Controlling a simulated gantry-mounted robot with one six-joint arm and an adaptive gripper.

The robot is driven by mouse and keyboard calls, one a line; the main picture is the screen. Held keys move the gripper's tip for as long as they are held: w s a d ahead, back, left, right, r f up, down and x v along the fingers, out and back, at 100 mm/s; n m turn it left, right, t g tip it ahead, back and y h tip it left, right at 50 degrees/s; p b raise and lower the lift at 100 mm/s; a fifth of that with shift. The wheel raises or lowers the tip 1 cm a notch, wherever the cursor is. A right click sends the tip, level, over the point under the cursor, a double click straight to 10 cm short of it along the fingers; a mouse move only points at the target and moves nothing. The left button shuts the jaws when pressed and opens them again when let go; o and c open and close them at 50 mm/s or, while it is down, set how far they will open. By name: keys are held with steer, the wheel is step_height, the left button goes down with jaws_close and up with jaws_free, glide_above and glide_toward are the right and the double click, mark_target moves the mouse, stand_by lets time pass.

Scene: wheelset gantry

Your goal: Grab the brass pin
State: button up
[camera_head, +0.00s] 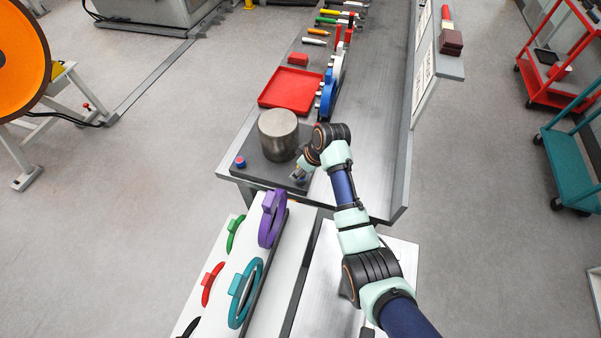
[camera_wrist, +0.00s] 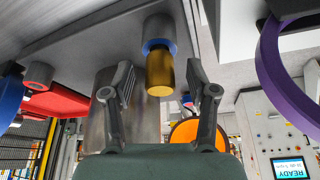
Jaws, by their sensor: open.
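The brass pin (camera_wrist: 160,75) shows in the wrist view as a short gold cylinder with a blue-grey collar and a grey end against the grey surface. It appears between the two fingers of my gripper (camera_wrist: 160,88), with visible space on both sides. My gripper is open and holds nothing. In the head view, my gripper (camera_head: 300,174) is low over the right front part of the dark plate, just right of the large steel cylinder (camera_head: 278,135). The pin cannot be made out clearly there, as my gripper covers that spot.
A small blue and red pin (camera_head: 240,162) stands at the plate's left edge. Purple (camera_head: 271,218) and teal (camera_head: 245,292) ring tools stand on the rack in front.

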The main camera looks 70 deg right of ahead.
steer(key=shift+f, duration=0.15)
steer(key=shift+c, duration=0.3)
jaws_close()
